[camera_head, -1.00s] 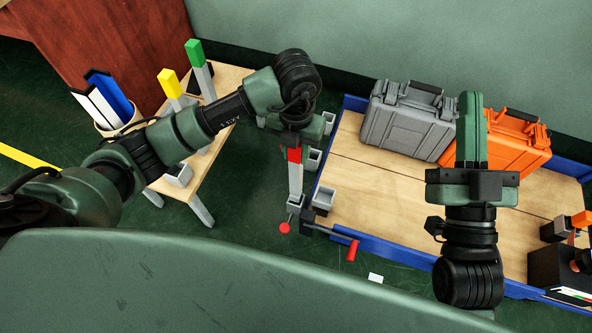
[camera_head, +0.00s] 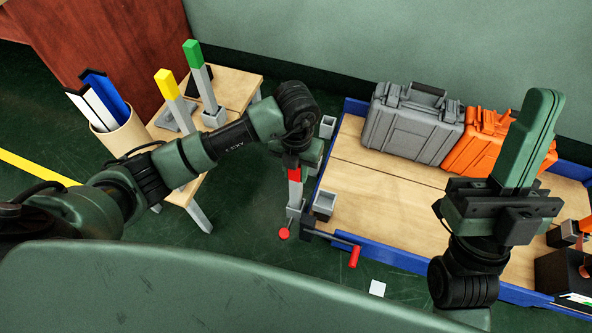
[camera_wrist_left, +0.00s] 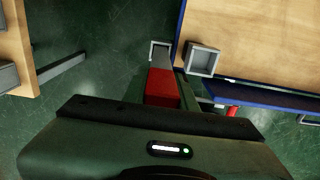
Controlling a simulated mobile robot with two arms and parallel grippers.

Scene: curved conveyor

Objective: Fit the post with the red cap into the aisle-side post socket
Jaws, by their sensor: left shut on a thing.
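The post with the red cap (camera_head: 294,174) hangs nearly upright under my left gripper (camera_head: 293,160), which is shut on its upper end.
Another grey socket (camera_head: 327,126) stands farther back along the bed. A red-handled lever (camera_head: 354,257) juts out at the near corner. A table (camera_head: 235,90) at left holds yellow- and green-capped posts.

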